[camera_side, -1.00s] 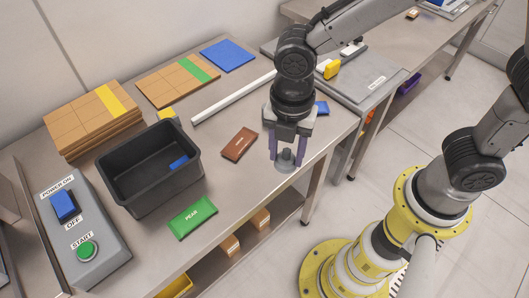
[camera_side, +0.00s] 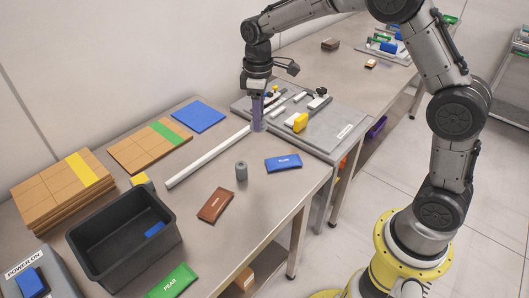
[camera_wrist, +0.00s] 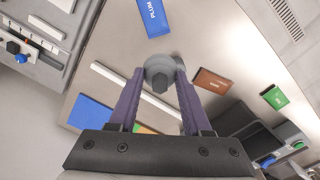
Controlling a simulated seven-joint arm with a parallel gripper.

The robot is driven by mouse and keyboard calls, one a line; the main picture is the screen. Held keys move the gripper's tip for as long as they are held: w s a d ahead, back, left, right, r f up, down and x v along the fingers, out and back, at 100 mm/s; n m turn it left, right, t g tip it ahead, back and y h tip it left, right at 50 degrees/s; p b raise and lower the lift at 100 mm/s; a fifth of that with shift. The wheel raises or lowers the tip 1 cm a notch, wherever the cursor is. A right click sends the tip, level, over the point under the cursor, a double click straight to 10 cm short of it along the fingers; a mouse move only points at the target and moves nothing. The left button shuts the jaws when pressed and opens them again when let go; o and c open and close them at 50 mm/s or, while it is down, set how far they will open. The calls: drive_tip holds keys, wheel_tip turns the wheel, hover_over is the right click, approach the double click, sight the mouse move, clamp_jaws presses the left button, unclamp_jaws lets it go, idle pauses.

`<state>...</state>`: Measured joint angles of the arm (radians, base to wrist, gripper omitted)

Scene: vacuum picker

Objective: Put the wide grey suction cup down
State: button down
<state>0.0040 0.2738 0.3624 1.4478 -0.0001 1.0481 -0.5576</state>
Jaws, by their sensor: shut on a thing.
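The wide grey suction cup (camera_wrist: 160,72) is between the two purple fingers of my gripper (camera_wrist: 160,88) in the wrist view, a round grey disc with a nut-like stub. The cup (camera_side: 259,126) shows only as a small grey piece under the fingers there. I cannot tell whether it touches the surface below.
A grey cylinder (camera_side: 241,172) stands on the table near a blue PLUM packet (camera_side: 283,163) and a brown packet (camera_side: 215,205). The white bar (camera_side: 207,157) lies left of my gripper. The grey plate (camera_side: 335,129) carries fittings. A black bin (camera_side: 92,272) and green packet (camera_side: 172,281) are at front left.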

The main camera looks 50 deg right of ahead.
drive_tip(key=shift+w+r+m, duration=0.2)
drive_tip(key=shift+r+m, duration=0.25)
drive_tip(key=shift+m, duration=0.65)
drive_tip(key=m, duration=0.2)
drive_tip(key=shift+s+a+m, duration=0.1)
drive_tip(key=shift+m, duration=0.3)
drive_tip(key=m, duration=0.4)
drive_tip(key=shift+m, duration=0.4)
drive_tip(key=shift+f+n, duration=0.1)
drive_tip(key=shift+n, duration=0.2)
drive_tip(key=s+a+f+n, duration=0.25)
drive_tip(key=s+n, duration=0.45)
drive_tip(key=s, duration=0.9)
drive_tip(key=w+f, duration=0.2)
drive_tip(key=w, duration=0.2)
drive_tip(key=w+f, duration=0.3)
drive_tip(key=w, duration=0.1)
drive_tip(key=w+f, duration=0.3)
drive_tip(key=w, duration=0.1)
drive_tip(key=shift+w+a+f, duration=0.2)
drive_tip(key=shift+w, duration=0.15)
drive_tip(key=shift+w+f, duration=0.6)
drive_tip(key=shift+f, duration=0.05)
drive_tip(key=shift+w+f, duration=0.1)
drive_tip(key=shift+f, duration=1.55)
